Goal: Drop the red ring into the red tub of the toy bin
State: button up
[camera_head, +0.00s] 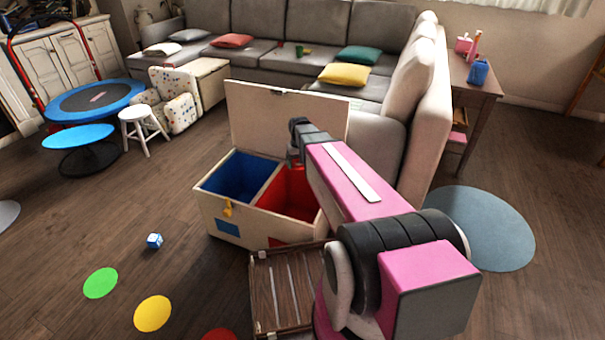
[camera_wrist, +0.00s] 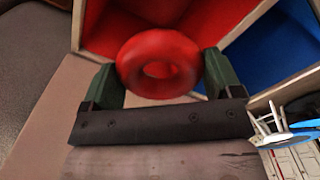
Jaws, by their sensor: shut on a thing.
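My gripper (camera_wrist: 160,78) is shut on the red ring (camera_wrist: 182,55), which sits between the two dark green fingers in the wrist view. The toy bin (camera_head: 253,231) is a cream box with its lid (camera_head: 262,117) standing open at the back. Its blue tub (camera_head: 240,175) is on the left and its red tub (camera_head: 296,196) is on the right. In the head view my gripper (camera_head: 295,157) is above the back part of the red tub; my arm hides part of that tub. In the wrist view the ring overlaps the red tub (camera_wrist: 110,28); its exact height above it is unclear.
A wooden slatted crate (camera_head: 287,290) stands in front of the bin, below my arm. A sofa (camera_head: 377,135) is close behind the lid. A small blue-and-white cube (camera_head: 154,241) lies on the open floor at left, near flat coloured discs.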

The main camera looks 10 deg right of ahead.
jog(key=w+f+n, duration=0.1)
jog(key=w+f, duration=0.2)
jog(key=f, duration=1.2)
jog(key=shift+w+d, duration=0.15)
jog(key=shift+w, duration=0.1)
jog(key=o, duration=0.7)
notch_tip(320, 180, up, 11)
jog(key=shift+f, duration=0.15)
jog(key=shift+s, duration=0.15)
